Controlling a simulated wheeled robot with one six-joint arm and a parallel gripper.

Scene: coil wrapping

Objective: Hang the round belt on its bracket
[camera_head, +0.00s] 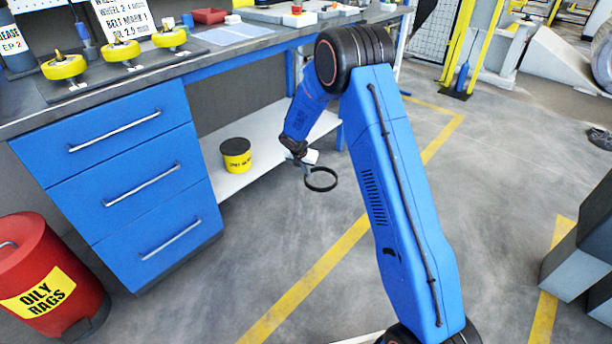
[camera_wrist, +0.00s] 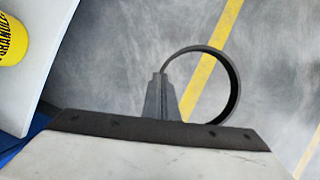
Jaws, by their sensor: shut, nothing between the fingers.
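The round belt is a thin black ring (camera_head: 321,188) beside the tip of my gripper (camera_head: 306,168) in the head view, above the floor. In the wrist view the belt (camera_wrist: 238,88) shows to the right of my gripper's fingers (camera_wrist: 158,78), and part of its loop is hidden at the fingers. The fingers are shut together. The belt overlaps them in the picture, but I cannot tell how it rests on them. I cannot make out the belt's bracket in either view.
A blue workbench (camera_head: 120,186) with drawers stands at the left, yellow wheels (camera_head: 120,50) on its top. Its white lower shelf (camera_head: 228,184) bears a yellow-black tin (camera_head: 236,160). A red oily-rags bin (camera_head: 30,256) stands front left.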

